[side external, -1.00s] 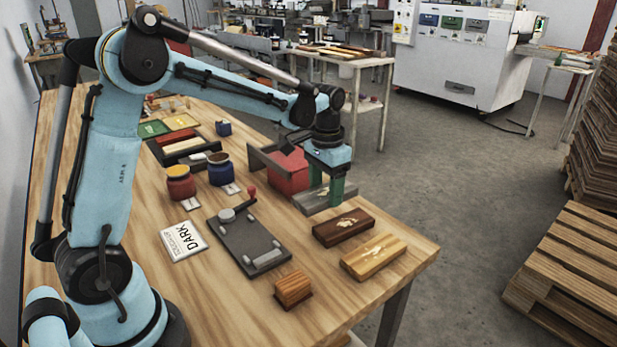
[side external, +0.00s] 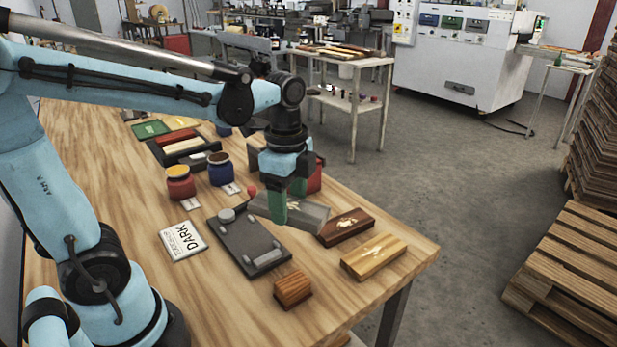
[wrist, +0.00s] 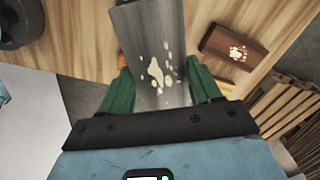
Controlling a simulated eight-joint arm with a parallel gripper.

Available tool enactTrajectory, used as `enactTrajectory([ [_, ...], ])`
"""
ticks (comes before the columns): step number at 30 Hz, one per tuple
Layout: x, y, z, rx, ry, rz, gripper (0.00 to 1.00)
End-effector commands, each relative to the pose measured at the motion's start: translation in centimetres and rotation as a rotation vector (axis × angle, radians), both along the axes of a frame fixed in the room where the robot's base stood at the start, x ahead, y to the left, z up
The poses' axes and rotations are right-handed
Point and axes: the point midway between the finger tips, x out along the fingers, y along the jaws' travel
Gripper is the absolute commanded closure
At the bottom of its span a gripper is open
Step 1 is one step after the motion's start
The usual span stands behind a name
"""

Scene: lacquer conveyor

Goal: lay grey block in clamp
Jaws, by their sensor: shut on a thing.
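The grey block (side external: 307,215) has a pale paw-like inlay on its top, seen in the wrist view (wrist: 152,35). My gripper (side external: 286,200) is shut on it, with a green finger on each side, and holds it above the table. The clamp (side external: 240,243) is a dark grey plate with a round knob, a red-tipped lever and light bars. It lies on the table just left of and below the held block in the side view. The block's left end and the gripper hide part of the area behind the clamp.
A dark brown inlaid block (side external: 345,227) and a light wood block (side external: 374,257) lie to the right. A small ribbed brown block (side external: 293,288) sits in front. A red bin (side external: 314,175) is behind my gripper.

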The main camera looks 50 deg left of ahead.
Motion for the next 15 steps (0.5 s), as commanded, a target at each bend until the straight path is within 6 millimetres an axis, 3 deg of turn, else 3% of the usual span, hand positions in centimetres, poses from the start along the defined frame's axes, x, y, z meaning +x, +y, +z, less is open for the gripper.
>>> enactTrajectory([
  [7,-3.7,-0.2,-0.5,0.000,0.000,-0.338,0.71],
  [15,-4.7,0.7,-1.3,0.000,0.000,-0.456,0.71],
])
